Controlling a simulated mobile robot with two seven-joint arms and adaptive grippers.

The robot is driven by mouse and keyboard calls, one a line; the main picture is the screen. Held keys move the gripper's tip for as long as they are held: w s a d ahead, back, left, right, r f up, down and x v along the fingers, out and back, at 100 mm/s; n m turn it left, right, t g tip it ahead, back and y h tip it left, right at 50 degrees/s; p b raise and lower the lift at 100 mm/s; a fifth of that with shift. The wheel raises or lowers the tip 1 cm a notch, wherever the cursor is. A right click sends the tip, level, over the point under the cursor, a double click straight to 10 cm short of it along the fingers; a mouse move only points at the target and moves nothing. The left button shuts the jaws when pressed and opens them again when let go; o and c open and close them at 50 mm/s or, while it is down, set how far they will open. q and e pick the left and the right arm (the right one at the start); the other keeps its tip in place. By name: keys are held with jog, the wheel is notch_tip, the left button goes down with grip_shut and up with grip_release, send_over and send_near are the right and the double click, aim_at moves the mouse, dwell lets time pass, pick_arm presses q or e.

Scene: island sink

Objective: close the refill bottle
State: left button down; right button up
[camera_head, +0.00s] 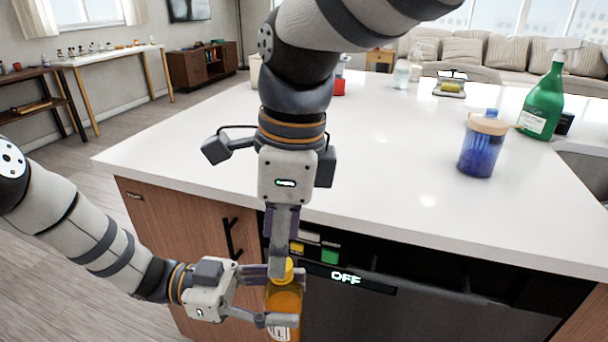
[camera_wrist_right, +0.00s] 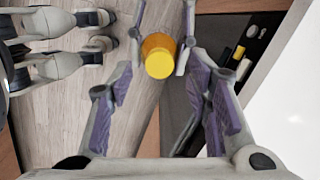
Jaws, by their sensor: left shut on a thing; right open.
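The refill bottle (camera_head: 284,300) is amber with a white label and stands upright in front of the island. My left gripper (camera_head: 278,297) comes in from the left and is shut on its body. A yellow cap (camera_head: 289,266) is at the bottle's top; I cannot tell how tightly it sits. My right gripper (camera_head: 283,262) points straight down above the bottle, fingers at the cap. In the right wrist view the cap (camera_wrist_right: 159,64) lies between the open fingers of the right gripper (camera_wrist_right: 162,48), with gaps on both sides. The bottle's lower end is out of view.
The white island counter (camera_head: 390,150) lies behind my grippers, above a dishwasher front (camera_head: 430,305) showing OFF. On it stand a blue jar with a wooden lid (camera_head: 481,150), a green spray bottle (camera_head: 543,100) and a sponge holder (camera_head: 450,85). The counter's middle is clear.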

jog(key=shift+r, duration=0.95)
jog(key=shift+c, duration=0.5)
